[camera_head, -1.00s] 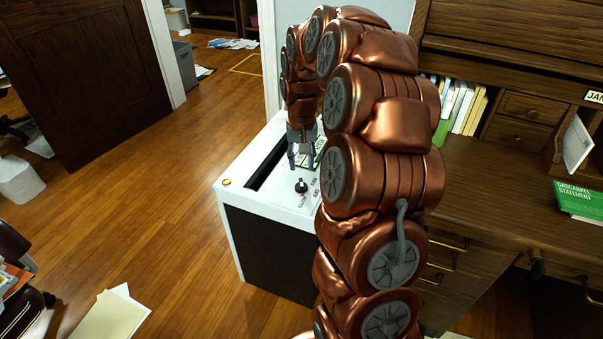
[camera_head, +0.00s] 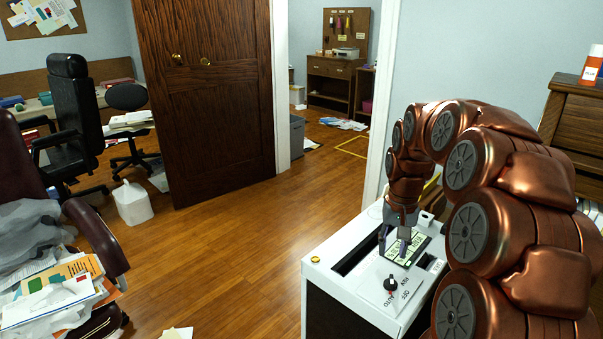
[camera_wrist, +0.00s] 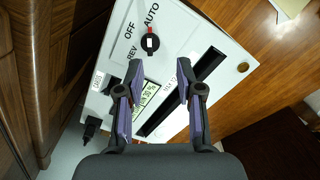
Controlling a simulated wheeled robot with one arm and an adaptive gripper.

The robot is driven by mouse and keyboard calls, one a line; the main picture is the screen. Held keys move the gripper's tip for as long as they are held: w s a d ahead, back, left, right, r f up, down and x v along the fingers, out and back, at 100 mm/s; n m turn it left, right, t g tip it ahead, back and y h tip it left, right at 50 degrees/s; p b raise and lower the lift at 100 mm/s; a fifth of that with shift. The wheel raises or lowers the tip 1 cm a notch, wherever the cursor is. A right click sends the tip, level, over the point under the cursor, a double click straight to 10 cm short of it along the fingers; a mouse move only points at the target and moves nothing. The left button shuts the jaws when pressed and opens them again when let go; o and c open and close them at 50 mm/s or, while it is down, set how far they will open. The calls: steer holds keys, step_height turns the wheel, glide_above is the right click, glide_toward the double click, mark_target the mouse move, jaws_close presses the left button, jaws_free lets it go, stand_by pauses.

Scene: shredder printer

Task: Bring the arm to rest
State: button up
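My arm, a chain of copper segments, arches over the shredder (camera_head: 352,285) in the head view. My gripper (camera_head: 396,250) points down above the shredder's white top. In the wrist view my gripper (camera_wrist: 158,80) has its two purple-padded fingers apart with nothing between them. It is open. Under it are the shredder's (camera_wrist: 190,35) dark slot, a label and a knob (camera_wrist: 150,42) marked AUTO, OFF and REV. The knob also shows in the head view (camera_head: 390,284), in front of the fingers and apart from them.
A brown door (camera_head: 205,100) stands open behind, beside a doorway. A paper-covered chair (camera_head: 60,285) is at the left, and a white container (camera_head: 135,203) stands on the floor. A wooden desk (camera_head: 575,125) is at the right. The middle floor is clear.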

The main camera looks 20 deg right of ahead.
steer(key=s+a+n+g, duration=0.1)
steer(key=s+a+n, duration=0.2)
steer(key=s+a, duration=1.05)
steer(key=s+a+f+n+g, duration=0.1)
steer(key=s+a, duration=0.2)
steer(key=s, duration=0.5)
steer(key=s+a+f+n, duration=0.1)
steer(key=s+a+f, duration=0.1)
steer(key=s, duration=0.5)
step_height(320, 180, up, 22)
steer(key=p, duration=2)
steer(key=shift+s+a+f, duration=0.15)
steer(key=shift+s+f, duration=0.05)
steer(key=shift+s, duration=0.15)
